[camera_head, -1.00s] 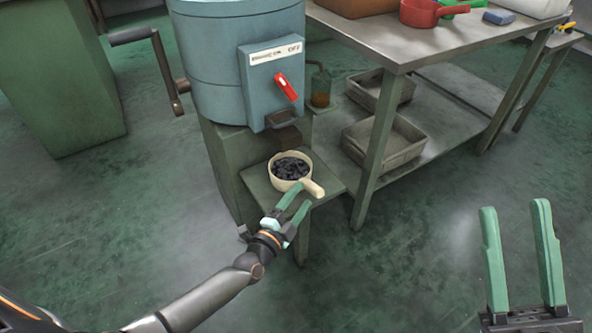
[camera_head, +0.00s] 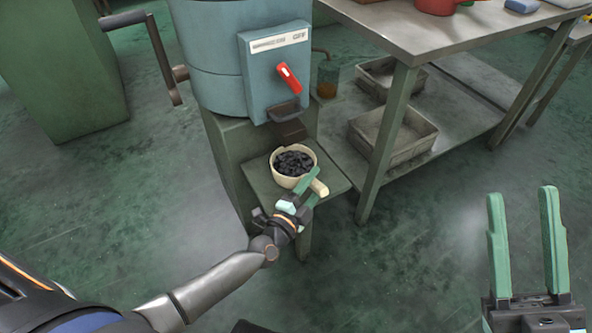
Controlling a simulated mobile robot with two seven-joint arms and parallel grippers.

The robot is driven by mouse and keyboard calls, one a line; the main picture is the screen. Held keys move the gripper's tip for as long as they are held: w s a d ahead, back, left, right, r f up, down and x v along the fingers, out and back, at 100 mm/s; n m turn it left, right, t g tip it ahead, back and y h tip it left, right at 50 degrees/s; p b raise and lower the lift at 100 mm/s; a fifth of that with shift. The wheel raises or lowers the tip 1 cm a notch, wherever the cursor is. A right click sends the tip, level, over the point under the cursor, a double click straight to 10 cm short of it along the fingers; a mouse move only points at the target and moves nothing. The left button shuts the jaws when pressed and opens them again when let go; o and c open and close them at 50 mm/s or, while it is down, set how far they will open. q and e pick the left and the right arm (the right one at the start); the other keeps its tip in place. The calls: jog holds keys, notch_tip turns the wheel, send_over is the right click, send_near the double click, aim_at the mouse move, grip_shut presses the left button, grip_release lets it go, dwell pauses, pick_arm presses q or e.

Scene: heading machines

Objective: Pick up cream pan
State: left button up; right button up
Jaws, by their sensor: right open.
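The cream pan (camera_head: 279,178) holds dark lumpy pieces and sits on a small green stand under the machine's outlet. Its cream handle (camera_head: 320,187) points toward the lower right. My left gripper (camera_head: 310,182) is at the handle, with its green fingers beside and partly over it. The fingers hide part of the handle, and I cannot tell whether they are closed on it. My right gripper (camera_head: 525,205) is open and empty at the lower right, fingers pointing up, well away from the pan.
The blue machine (camera_head: 215,60) with a red lever (camera_head: 289,77) stands right behind the pan. A metal table (camera_head: 430,35) stands to the right, with grey trays (camera_head: 393,135) on its lower shelf. A red pan (camera_head: 436,6) is on top. The floor in front is clear.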

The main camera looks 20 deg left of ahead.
pick_arm(q)
grip_shut()
dwell(0.3)
jog(key=shift+r, duration=0.1)
jog(key=shift+a+r, duration=0.1)
